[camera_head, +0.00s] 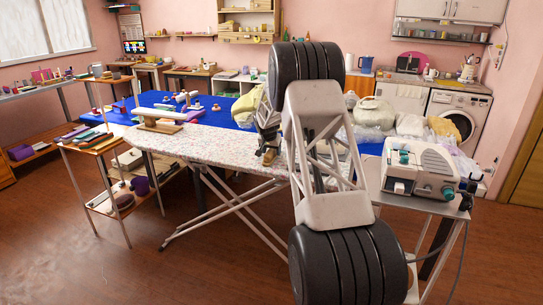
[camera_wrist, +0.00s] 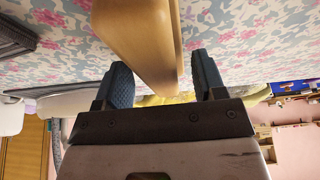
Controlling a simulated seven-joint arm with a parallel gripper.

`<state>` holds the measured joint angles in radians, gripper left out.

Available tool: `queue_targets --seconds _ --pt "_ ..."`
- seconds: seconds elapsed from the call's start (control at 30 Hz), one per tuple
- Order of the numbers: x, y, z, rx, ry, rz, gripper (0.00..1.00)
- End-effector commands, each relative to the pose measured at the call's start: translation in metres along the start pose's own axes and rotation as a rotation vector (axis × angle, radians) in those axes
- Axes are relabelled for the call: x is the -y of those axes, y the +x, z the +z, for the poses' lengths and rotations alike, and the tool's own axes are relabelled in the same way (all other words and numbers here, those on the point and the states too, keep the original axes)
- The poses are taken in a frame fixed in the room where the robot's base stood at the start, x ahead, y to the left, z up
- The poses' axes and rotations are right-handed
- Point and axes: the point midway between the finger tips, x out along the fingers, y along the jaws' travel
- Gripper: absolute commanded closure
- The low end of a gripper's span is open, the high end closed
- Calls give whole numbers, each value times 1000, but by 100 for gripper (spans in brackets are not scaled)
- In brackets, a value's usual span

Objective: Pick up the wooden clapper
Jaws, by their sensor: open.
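The wooden clapper (camera_wrist: 135,35) is a smooth, pale wooden block with rounded edges. In the wrist view it stands out from the flowered cover of the ironing board, and its near end reaches between my fingers. My gripper (camera_wrist: 162,78) is open, with one dark ridged finger on each side of the wood. A gap shows at the right finger; at the left one I cannot tell whether they touch. In the head view my arm hides much of this spot; a small brown wooden piece shows beside my gripper (camera_head: 267,137) on the ironing board (camera_head: 220,150).
A wooden sleeve board (camera_head: 158,117) stands at the board's left end. A blue-covered table (camera_head: 150,100) with small items lies behind. A white machine (camera_head: 420,168) stands at the right, near my arm. A dark grey object (camera_wrist: 25,38) shows in the wrist view.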

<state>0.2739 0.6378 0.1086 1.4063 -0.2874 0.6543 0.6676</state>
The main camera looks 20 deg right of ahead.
Motion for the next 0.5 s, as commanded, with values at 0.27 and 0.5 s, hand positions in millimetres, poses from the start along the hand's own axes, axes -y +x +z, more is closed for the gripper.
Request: queue_targets --seconds 0.27,0.5 --pt "0 0 0 0 0 0 36" --pt "0 0 0 0 0 0 65"
